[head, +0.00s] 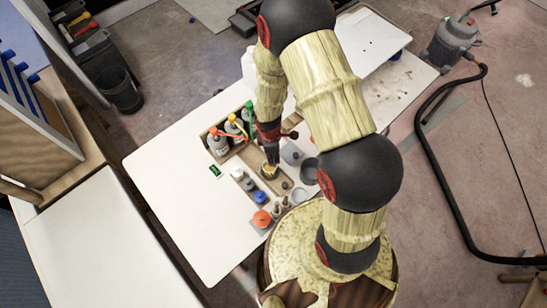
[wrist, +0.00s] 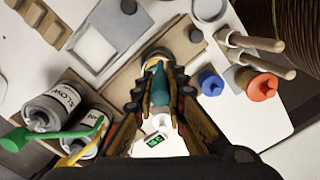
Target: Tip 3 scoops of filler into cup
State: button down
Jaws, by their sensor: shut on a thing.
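My gripper (head: 269,150) points down over the work table. In the wrist view my gripper (wrist: 158,98) is shut on a slim teal-handled tool (wrist: 160,84), which looks like the scoop. The tool's pale lower end is at a small round vessel, which looks like the cup (head: 269,173); the fingers partly hide it in the wrist view. I cannot tell whether the tool touches it or carries filler. A grey container with a white inside (wrist: 95,48) lies to the upper left in the wrist view; I cannot tell whether it holds the filler.
Pump bottles (wrist: 55,105) with coloured spouts stand in a wooden tray left of my gripper. A small green display (head: 215,171) lies on the table. Blue (head: 260,197) and orange-capped (head: 262,218) pots and wooden-handled tools (wrist: 255,42) stand nearby. The table's left part is clear.

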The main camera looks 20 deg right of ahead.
jog(key=shift+s+d+f+h+b, duration=0.15)
jog(key=shift+h+b, duration=0.15)
jog(key=shift+b, duration=1.8)
jog(key=h+b, duration=0.1)
jog(key=b, duration=0.3)
jog(key=shift+a+b, duration=0.35)
jog(key=shift+a+f+h+b, duration=0.1)
jog(key=shift+a+h+b, duration=0.15)
jog(key=shift+h+b, duration=0.45)
jog(key=shift+a+b, duration=0.1)
jog(key=shift+b, duration=0.55)
jog(key=shift+a+g+h+b, duration=0.3)
jog(key=shift+a+h+b, duration=0.1)
jog(key=shift+h+b, duration=0.5)
jog(key=shift+w+a+f+g+h+b, duration=0.2)
jog(key=shift+a+h+b, duration=0.4)
jog(key=shift+h, duration=0.45)
jog(key=shift+w+a+f+g+h+b, duration=0.1)
jog(key=shift+a+f+h+b, duration=0.4)
jog(key=shift+h, duration=0.6)
jog(key=shift+w+a+f+g+h+b, duration=0.1)
jog(key=shift+a+h+b, duration=0.45)
jog(key=shift+h+b, duration=0.4)
